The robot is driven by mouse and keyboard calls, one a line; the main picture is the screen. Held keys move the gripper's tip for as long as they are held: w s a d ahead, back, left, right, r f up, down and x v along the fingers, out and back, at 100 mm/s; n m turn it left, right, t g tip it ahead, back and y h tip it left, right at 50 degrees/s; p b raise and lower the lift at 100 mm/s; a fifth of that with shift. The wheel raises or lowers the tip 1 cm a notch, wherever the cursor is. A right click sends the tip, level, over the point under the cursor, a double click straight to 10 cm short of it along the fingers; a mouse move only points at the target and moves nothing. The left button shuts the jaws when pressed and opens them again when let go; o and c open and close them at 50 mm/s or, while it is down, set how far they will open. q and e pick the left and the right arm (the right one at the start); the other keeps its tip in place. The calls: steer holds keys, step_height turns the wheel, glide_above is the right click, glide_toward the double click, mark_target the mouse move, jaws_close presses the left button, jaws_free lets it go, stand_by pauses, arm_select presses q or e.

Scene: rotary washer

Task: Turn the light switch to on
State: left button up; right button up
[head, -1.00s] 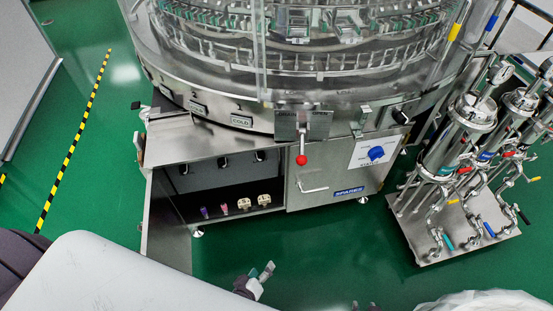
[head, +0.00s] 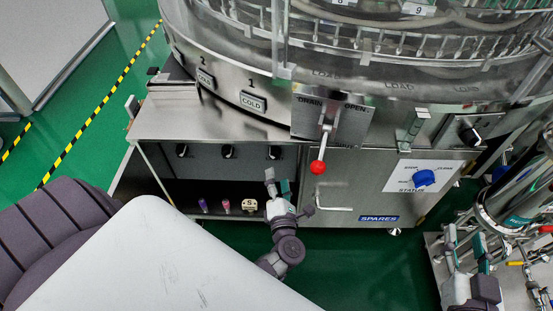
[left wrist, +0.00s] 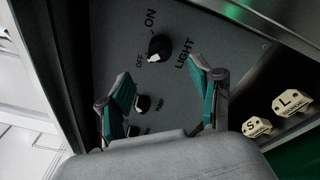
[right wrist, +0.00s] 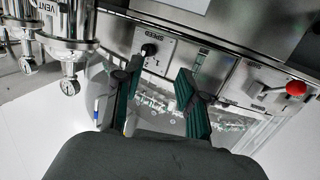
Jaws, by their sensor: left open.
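The light switch is a black round knob (left wrist: 158,47) on the dark recessed panel in the left wrist view, between the OFF and ON labels and beside the word LIGHT. Its white mark seems to face OFF. In the head view it appears to be the rightmost black knob (head: 274,152) under the counter. My left gripper (head: 278,183) is open and empty in front of the cabinet opening. Its fingers (left wrist: 164,85) stand short of the light knob, without visible contact. My right gripper (head: 465,245) looks open and empty near the pipework at right; its spread fingers show in the right wrist view (right wrist: 158,92).
Two lower knobs (left wrist: 142,103) (left wrist: 133,130) lie close to the left fingers. Small parts marked S (left wrist: 256,127) and L (left wrist: 291,102) sit on the shelf. A red-ball lever (head: 318,167) and a door handle (head: 333,208) are right of my left gripper.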

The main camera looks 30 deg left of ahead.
mark_target(275, 158)
arm_select(q)
steer(key=b+x, duration=0.1)
steer(key=x, duration=0.5)
steer(key=shift+w+a, duration=0.15)
steer(key=shift+w, duration=0.1)
steer(key=shift+x, duration=0.75)
arm_select(e)
steer(key=shift+w+a+r+t+y, duration=0.1)
steer(key=shift+a+r+t+y, duration=0.1)
steer(key=shift+r+t, duration=0.5)
steer(key=shift+w+a+r+t+y, duration=0.15)
steer(key=shift+r+t, duration=0.3)
steer(key=shift+r, duration=0.55)
steer(key=shift+s+a+r+t+y, duration=0.1)
steer(key=shift+r+t+y, duration=0.15)
steer(key=shift+r+t, duration=0.45)
arm_select(q)
steer(key=shift+c, duration=0.2)
arm_select(e)
steer(key=shift+r, duration=0.15)
arm_select(q)
steer(key=c, duration=1.1)
